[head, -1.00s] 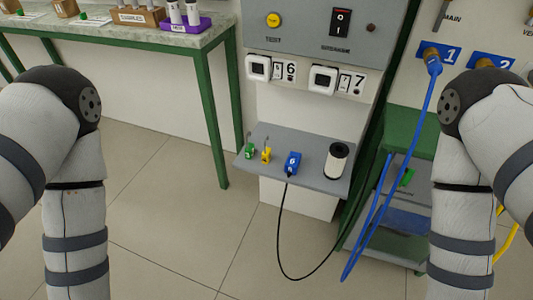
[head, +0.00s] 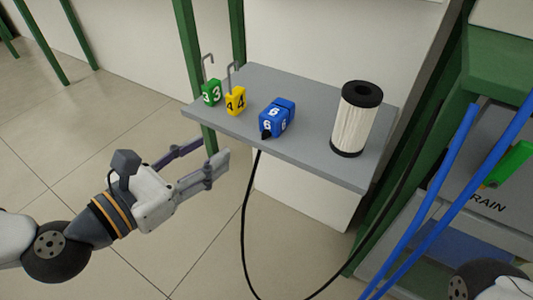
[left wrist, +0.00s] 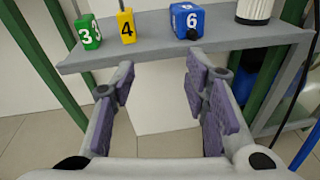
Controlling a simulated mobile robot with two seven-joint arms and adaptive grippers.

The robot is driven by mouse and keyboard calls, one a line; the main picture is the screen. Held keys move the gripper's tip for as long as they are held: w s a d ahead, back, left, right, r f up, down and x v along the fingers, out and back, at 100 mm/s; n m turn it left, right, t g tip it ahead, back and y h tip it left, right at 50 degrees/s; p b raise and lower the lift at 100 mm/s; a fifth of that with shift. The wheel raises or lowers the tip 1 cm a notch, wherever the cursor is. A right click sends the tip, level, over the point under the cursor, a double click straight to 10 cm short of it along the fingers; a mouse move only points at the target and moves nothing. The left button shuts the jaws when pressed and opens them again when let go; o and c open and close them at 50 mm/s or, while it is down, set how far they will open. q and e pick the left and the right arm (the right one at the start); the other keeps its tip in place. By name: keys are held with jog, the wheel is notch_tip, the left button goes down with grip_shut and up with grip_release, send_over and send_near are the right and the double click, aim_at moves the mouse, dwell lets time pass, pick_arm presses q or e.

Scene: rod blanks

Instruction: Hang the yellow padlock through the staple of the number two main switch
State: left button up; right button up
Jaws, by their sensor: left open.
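The yellow padlock (head: 236,101), marked 4, stands on the grey shelf (head: 323,149) with its grey shackle up. It also shows in the left wrist view (left wrist: 126,27), beyond the fingers. My left gripper (head: 216,150) is open and empty, below and in front of the shelf's left front edge, apart from the padlock. Its two fingers with purple pads frame the left wrist view (left wrist: 160,68). The number two main switch and its staple are out of view now. My right gripper is not in view; only part of my right arm shows at lower right.
A green padlock (head: 211,93) marked 3 stands left of the yellow one. A green table leg (head: 188,45) rises behind the shelf.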

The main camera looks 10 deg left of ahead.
aim_at(229, 98)
pick_arm(q)
jog(key=w+r+b, duration=0.1)
jog(key=w, duration=0.3)
jog(key=w+d+n+t+b, duration=0.1)
jog(key=w, duration=0.4)
jog(key=w+r+n+t+y+b, duration=0.1)
jog(key=w, duration=0.3)
jog(key=shift+w+d+r+b, duration=0.15)
jog(key=shift+w+r+b, duration=0.15)
jog(key=shift+r+b, duration=0.05)
grip_shut()
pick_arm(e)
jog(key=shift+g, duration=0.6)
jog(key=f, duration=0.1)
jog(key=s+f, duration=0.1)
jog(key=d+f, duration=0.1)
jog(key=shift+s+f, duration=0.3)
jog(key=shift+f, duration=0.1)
